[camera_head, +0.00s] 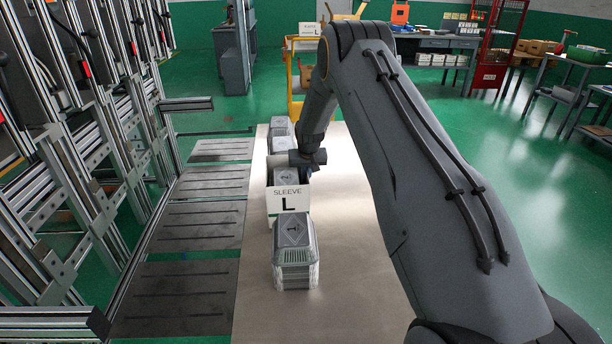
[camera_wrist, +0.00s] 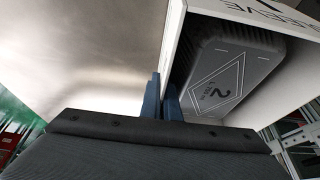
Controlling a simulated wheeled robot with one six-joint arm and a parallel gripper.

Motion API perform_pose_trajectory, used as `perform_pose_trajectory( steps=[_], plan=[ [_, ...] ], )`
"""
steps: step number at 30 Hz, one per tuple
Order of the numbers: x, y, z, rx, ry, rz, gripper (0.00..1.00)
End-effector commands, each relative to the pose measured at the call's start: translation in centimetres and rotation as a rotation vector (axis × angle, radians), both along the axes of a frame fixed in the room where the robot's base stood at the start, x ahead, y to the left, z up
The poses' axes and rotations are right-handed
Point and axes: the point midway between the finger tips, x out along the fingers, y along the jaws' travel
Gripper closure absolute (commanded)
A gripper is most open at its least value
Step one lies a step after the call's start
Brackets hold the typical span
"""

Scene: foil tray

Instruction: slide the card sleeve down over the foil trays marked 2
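The white card sleeve (camera_head: 288,203), lettered "SLEEVE L", is upright around a stack of grey foil trays (camera_head: 286,176) on the table. In the wrist view the top tray, marked 2 (camera_wrist: 222,75), shows inside the sleeve wall (camera_wrist: 173,45). My gripper (camera_head: 307,169) is at the sleeve's upper edge, its fingertips mostly hidden in the head view. In the wrist view its two blue fingers (camera_wrist: 162,98) are close together, one on each side of the wall, pinching it. The sleeve's lower edge is largely hidden, so I cannot tell whether it touches the table.
Another tray stack (camera_head: 294,250) stands just in front of the sleeve, and more tray stacks (camera_head: 280,127) stand behind it. The pale table (camera_head: 350,290) is clear to the right, under my arm. Metal frames (camera_head: 75,170) line the left side.

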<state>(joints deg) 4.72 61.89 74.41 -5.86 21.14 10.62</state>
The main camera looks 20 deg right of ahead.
Motion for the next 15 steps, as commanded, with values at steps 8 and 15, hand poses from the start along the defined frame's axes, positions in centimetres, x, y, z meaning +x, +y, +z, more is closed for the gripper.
perform_pose_trajectory(
  steps=[8,15],
  plan=[
    [-0.3,0.0,-1.4,0.001,0.009,0.0,1.0],
    [-0.5,0.0,-1.6,0.001,0.013,0.0,1.0]
  ],
)
